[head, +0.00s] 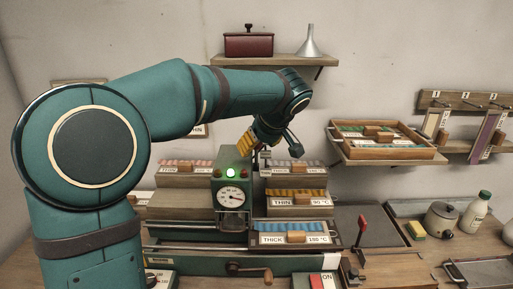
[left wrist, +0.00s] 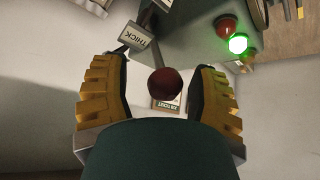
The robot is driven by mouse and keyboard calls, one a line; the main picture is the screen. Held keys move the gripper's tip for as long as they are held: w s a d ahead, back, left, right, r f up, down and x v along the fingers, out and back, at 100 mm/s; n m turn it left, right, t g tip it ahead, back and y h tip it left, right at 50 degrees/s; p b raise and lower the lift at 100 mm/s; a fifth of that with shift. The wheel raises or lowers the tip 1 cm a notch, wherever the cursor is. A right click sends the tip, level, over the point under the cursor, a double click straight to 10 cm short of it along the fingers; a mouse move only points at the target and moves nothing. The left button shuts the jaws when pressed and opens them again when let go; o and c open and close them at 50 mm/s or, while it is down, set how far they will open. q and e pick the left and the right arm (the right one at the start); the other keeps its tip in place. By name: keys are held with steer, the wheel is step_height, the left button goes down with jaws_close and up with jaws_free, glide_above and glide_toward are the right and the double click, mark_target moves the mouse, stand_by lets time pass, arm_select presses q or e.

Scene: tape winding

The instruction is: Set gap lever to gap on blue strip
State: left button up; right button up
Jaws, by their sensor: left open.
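My left gripper (head: 270,146) is open above and behind the machine box with the dial (head: 232,197). In the left wrist view its two yellow-padded fingers stand apart on either side of a dark red ball knob (left wrist: 165,83), with a gap on both sides. A tag reading THICK (left wrist: 140,39) is beyond the fingers. The knob cannot be made out in the head view, where the gripper covers that area. My right gripper is not in view.
A green lamp (head: 230,173) is lit on the machine. A red-handled lever (head: 362,224) stands on the right. A shelf (head: 270,60) is above.

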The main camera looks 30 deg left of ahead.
arm_select(q)
steer(key=v, duration=1)
